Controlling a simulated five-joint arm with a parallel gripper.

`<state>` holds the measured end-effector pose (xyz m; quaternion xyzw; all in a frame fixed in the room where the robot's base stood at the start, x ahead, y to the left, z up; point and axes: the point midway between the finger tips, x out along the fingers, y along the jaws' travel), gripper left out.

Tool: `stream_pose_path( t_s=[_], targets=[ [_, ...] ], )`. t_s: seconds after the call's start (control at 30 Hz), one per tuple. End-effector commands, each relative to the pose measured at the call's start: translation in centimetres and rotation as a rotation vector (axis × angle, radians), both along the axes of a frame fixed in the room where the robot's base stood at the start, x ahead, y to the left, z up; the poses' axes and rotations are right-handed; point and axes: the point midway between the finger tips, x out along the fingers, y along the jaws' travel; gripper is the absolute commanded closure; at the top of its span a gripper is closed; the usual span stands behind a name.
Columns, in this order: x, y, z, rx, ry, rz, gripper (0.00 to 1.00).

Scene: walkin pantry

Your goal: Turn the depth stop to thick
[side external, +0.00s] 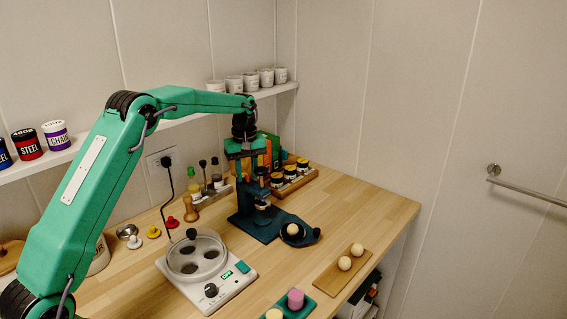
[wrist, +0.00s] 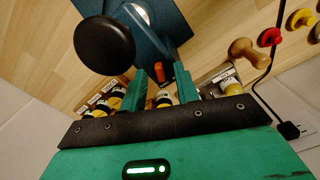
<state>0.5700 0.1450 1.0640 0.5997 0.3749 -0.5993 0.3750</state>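A dark teal press (side external: 248,227) stands on the wooden counter, and its blue-teal body also shows at the top of the wrist view (wrist: 172,35). A round black knob (wrist: 105,45) on it is large and close in the wrist view. My gripper (side external: 247,152) is at the top of the press, pointing down. In the wrist view its two green fingers (wrist: 160,78) are apart. A small orange piece (wrist: 156,71) shows between or just beyond them; I cannot tell whether it is the depth stop or whether a finger touches it. No thick marking is legible.
A white hot plate (side external: 207,283) stands in front left. A wooden board (side external: 343,268) holds two balls. A shelf (side external: 190,119) runs above.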

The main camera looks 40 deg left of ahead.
Motion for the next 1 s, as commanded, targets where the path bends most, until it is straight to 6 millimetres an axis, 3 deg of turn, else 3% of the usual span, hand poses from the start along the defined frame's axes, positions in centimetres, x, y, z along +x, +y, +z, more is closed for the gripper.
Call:
stream_pose_path(
  t_s=[0.37, 1.0],
  targets=[
    [0.0, 0.0, 0.6, 0.0, 0.0, 0.001, 0.69],
    [0.0, 0.0, 7.4, 0.0, -0.001, 0.0, 0.69]
  ],
)
